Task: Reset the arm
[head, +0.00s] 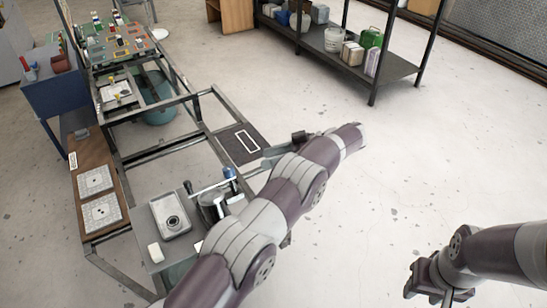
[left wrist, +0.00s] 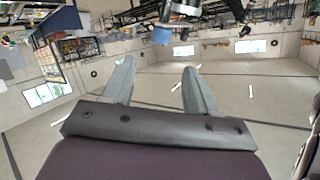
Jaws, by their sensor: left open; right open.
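My right gripper (head: 432,290) is at the lower right of the head view, above bare floor and away from the bench. It is open, and I see nothing held in it.
A grey tray with a round part (head: 172,240) and a small white block (head: 155,252) lie on the near bench. A brown board with two patterned plates (head: 88,160) is at left. A dark shelf (head: 395,68) stands at the back. The floor at right is clear.

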